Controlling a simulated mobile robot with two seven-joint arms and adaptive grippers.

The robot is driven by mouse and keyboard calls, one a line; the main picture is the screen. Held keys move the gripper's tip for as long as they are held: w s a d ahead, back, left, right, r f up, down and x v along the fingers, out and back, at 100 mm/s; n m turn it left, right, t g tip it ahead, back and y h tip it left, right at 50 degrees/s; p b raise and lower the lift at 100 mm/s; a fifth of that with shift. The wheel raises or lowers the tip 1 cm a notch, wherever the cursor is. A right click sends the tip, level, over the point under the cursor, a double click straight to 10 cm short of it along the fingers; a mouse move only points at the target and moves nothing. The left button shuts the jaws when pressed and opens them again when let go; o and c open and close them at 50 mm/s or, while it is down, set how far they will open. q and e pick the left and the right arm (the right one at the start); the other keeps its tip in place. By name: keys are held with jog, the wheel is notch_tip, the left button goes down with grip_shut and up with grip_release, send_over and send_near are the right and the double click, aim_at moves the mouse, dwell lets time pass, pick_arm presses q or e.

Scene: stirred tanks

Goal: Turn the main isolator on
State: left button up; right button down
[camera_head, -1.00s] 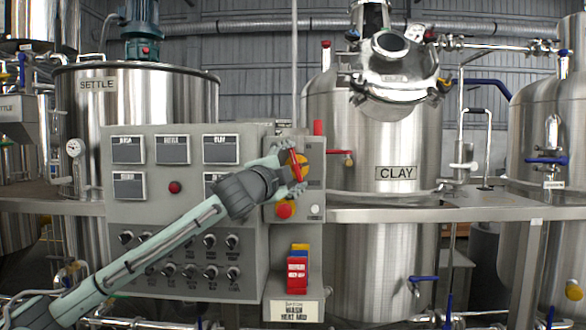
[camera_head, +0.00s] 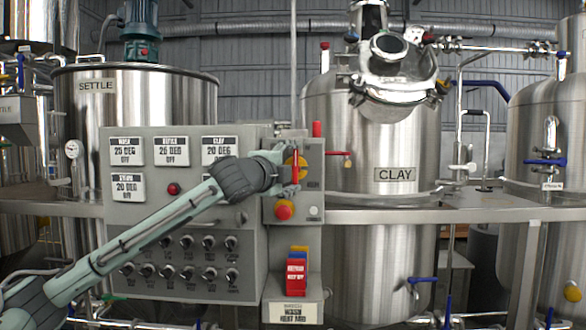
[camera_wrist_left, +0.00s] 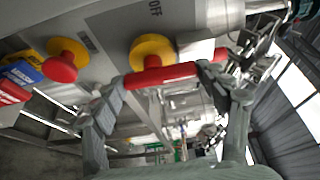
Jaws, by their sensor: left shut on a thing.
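The main isolator is a red handle (camera_head: 296,168) on a yellow disc (camera_head: 303,161), on the small grey box at the panel's right side. The handle stands about upright in the head view. My left gripper (camera_head: 285,167) is at the handle from the left and partly covers the disc. In the left wrist view, the red handle (camera_wrist_left: 160,76) crosses in front of the yellow disc (camera_wrist_left: 153,50). My left gripper (camera_wrist_left: 164,86) is shut on it, with a finger at each end. An OFF mark shows on the box above. My right gripper is out of view.
A red button on a yellow collar (camera_head: 284,209) sits just below the isolator. Coloured tags (camera_head: 297,270) hang below. A steel shelf (camera_head: 400,214) runs right, before the CLAY tank (camera_head: 350,150).

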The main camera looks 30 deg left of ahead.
pick_arm(q)
jog(key=o, duration=1.2)
jog(key=shift+c, duration=0.2)
jog(key=s+d, duration=0.2)
jog(key=s, duration=1)
jog(key=shift+w+a, duration=0.1)
jog(key=w, duration=0.4)
jog(key=w+a, duration=0.1)
jog(key=w, duration=0.7)
jog(key=shift+a, duration=0.4)
jog(key=shift+s, duration=0.1)
